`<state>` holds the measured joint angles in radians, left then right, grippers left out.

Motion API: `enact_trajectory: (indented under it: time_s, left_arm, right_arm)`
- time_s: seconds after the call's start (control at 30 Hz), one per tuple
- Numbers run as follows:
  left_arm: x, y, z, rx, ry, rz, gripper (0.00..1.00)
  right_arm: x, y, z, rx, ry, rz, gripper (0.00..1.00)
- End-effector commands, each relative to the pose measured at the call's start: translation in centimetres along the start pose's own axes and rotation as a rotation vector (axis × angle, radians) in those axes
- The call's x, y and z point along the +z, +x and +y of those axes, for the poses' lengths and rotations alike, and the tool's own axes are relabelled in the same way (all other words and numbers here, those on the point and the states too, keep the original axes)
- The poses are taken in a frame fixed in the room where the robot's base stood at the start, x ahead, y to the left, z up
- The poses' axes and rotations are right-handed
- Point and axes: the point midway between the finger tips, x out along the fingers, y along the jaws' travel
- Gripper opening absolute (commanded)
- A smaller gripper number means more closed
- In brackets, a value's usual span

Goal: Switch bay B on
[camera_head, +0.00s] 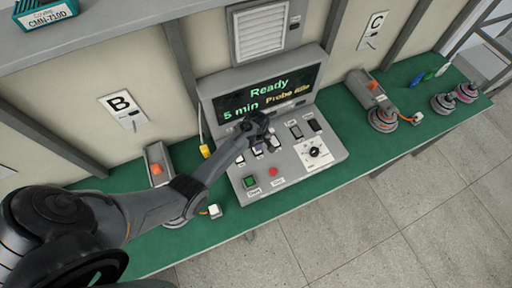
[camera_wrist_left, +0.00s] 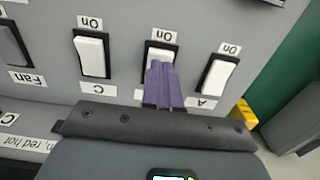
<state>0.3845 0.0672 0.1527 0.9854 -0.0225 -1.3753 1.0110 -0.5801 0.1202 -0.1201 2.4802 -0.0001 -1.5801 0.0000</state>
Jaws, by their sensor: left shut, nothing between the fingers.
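The console (camera_head: 280,175) stands on the green bench, with a row of rocker switches below its screen. In the left wrist view, a white switch labelled C (camera_wrist_left: 92,54) and a white switch labelled A (camera_wrist_left: 219,75) flank a middle switch (camera_wrist_left: 160,50), each with an "On" label at one end. My left gripper (camera_head: 259,138) is over this row. Its purple fingers (camera_wrist_left: 161,82) are together and empty, over the middle switch; they hide most of it and its letter. I cannot tell whether they touch it. My right gripper is not in view.
The screen (camera_head: 268,92) reads "Ready", "5 min" and "Probe idle". A dark Fan switch (camera_wrist_left: 12,45) is beside C. A green button (camera_head: 250,182), red button (camera_head: 273,171) and dial (camera_head: 314,152) are lower on the console. Motors stand near signs B (camera_head: 122,104) and C (camera_head: 374,25).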

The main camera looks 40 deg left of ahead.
Motion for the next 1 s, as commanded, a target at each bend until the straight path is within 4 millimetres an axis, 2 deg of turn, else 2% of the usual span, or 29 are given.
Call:
enact_trajectory:
  time_s: [1.0]
  left_arm:
    - [0.0, 1.0, 0.0, 0.0, 0.0, 0.0, 0.0]
  right_arm:
    - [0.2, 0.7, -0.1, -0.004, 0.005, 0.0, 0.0]
